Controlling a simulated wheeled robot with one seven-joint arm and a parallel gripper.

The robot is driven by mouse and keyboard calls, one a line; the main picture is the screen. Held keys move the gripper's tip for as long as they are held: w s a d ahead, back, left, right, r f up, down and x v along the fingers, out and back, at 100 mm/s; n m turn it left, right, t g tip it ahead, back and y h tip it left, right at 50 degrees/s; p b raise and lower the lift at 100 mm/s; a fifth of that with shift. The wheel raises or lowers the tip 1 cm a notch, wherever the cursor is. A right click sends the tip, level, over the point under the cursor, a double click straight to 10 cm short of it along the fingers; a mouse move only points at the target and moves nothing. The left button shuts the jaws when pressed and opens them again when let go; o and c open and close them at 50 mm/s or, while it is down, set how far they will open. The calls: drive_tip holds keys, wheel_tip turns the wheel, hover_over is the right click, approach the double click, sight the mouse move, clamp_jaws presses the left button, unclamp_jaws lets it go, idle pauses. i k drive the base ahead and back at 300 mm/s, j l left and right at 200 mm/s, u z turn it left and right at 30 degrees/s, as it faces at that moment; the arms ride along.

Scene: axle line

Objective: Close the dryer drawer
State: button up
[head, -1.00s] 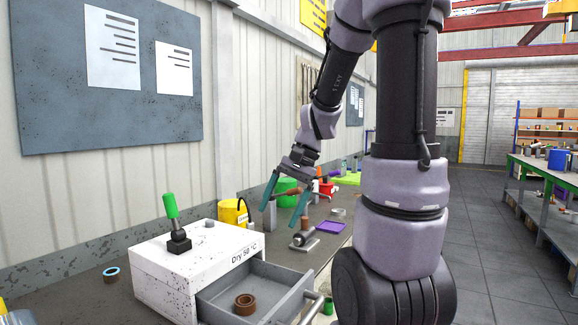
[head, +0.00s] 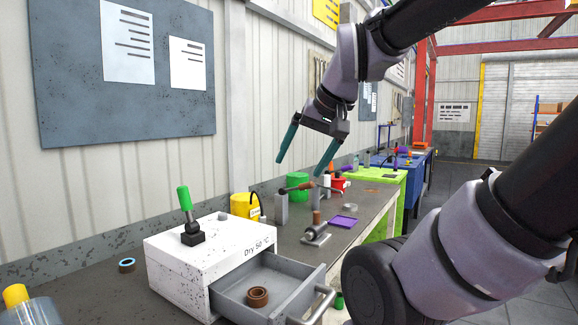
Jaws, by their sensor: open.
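The dryer (head: 180,270) is a white, speckled box marked "Dry 50 °C" on the bench at the lower middle. Its grey drawer (head: 297,302) is pulled out to the right, with a bar handle (head: 318,305) on its front. A brown ring (head: 258,297) lies inside the drawer. My gripper (head: 299,166) is open and empty, with teal fingers pointing down. It appears high over the bench, above and beyond the dryer in the picture, apart from the drawer and handle.
A green-handled tool (head: 186,208) stands on the dryer top. A dark ring with a blue inside (head: 127,265) lies left of it. Behind are a yellow container (head: 242,205), a green container (head: 297,184), a metal fixture (head: 315,235) and a purple tray (head: 343,222). The floor lies beyond the bench edge.

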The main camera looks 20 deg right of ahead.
sight(293, 287)
drive_tip(key=l+z, duration=0.2)
drive_tip(key=z, duration=0.15)
drive_tip(key=k+l+z, duration=0.1)
drive_tip(key=z, duration=0.25)
drive_tip(key=l+z, duration=0.35)
